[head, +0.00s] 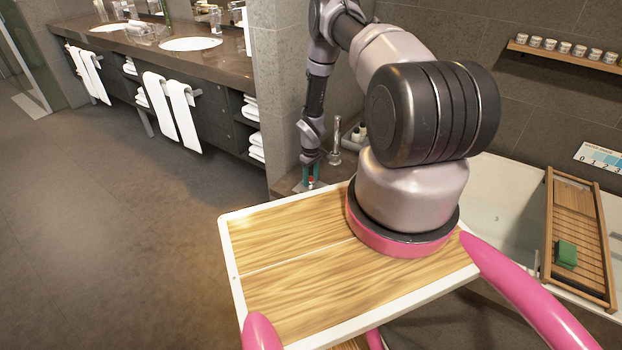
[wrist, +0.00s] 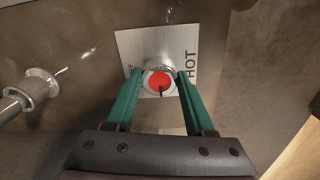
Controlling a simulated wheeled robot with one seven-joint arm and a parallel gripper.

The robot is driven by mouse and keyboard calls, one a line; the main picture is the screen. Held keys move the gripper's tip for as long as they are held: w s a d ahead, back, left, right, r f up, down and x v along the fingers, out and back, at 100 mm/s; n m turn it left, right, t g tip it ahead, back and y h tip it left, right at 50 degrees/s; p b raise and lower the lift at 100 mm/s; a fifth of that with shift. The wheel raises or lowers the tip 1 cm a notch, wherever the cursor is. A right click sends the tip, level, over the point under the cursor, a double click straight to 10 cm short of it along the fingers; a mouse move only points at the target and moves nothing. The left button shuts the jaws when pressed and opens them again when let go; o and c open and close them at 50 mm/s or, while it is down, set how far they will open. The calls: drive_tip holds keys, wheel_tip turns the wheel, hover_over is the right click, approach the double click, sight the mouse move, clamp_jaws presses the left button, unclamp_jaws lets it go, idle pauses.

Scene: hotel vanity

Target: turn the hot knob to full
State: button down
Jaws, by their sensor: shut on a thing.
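The hot knob (wrist: 160,81) is a round metal knob with a red top and a dark pointer line. In the wrist view the line points toward the bottom of the picture, toward my gripper's body. The knob sits on a pale square plate (wrist: 133,47) marked HOT on its right side; lettering on the left is mostly hidden. My gripper (wrist: 158,86) has its two green fingers on either side of the knob, shut on it.
A metal faucet (head: 335,140) stands close by on the counter; a metal fitting (wrist: 35,88) lies left in the wrist view. A tub (head: 500,195) with a wooden rack (head: 551,235) and green sponge (head: 567,253) is at right. The left floor (head: 110,230) is clear.

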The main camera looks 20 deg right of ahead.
sight(311, 179)
drive_tip(key=shift+c, duration=1.3)
unclamp_jaws()
wheel_tip(311, 179, up, 11)
